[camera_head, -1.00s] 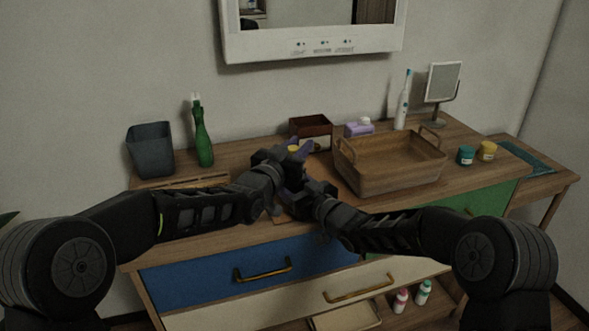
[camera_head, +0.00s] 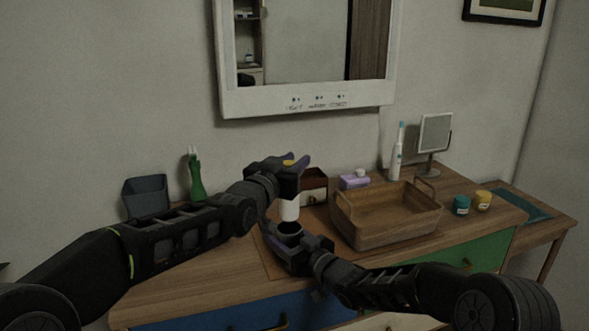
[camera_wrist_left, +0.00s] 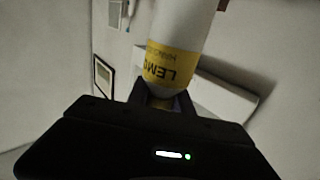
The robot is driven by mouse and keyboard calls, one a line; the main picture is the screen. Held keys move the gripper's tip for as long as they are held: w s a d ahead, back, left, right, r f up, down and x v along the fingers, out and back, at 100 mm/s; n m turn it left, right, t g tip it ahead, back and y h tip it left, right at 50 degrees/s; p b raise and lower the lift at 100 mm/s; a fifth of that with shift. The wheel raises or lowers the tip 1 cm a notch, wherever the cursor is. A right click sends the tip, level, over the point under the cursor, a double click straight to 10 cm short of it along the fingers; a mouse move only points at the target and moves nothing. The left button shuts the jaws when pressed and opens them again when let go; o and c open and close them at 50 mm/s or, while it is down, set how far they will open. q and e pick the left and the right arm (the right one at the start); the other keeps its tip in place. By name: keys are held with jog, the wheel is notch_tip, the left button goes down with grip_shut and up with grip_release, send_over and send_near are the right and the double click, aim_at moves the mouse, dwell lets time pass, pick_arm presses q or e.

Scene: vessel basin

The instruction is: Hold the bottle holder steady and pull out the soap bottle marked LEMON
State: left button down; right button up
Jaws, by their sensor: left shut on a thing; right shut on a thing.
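The LEMON soap bottle (camera_head: 288,211) is white and upright, and its lower part shows below my left gripper (camera_head: 290,174). In the left wrist view the bottle (camera_wrist_left: 182,30) has a yellow label reading "LEMO", the rest of the word cut off. My left gripper (camera_wrist_left: 160,97) is shut on the bottle near this label. The bottle holder (camera_head: 289,229) is a dark round cup directly below the bottle. The bottle's base appears just above its dark opening; any small overlap is hard to tell. My right gripper (camera_head: 300,250) is shut on the holder, low over the dresser's front part.
A wooden basket (camera_head: 385,228) stands right of the holder. Behind are a dark red box (camera_head: 314,183), a purple soap item (camera_head: 354,182), a toothbrush (camera_head: 397,155) and a mirror (camera_head: 434,135). A grey bin (camera_head: 146,197) and green bottle (camera_head: 195,178) stand left. The dresser top (camera_head: 180,268) is clear at front left.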

dwell(0.5)
jog(key=o, duration=1.5)
jog(key=v, duration=1.2)
jog(key=shift+d, duration=0.1)
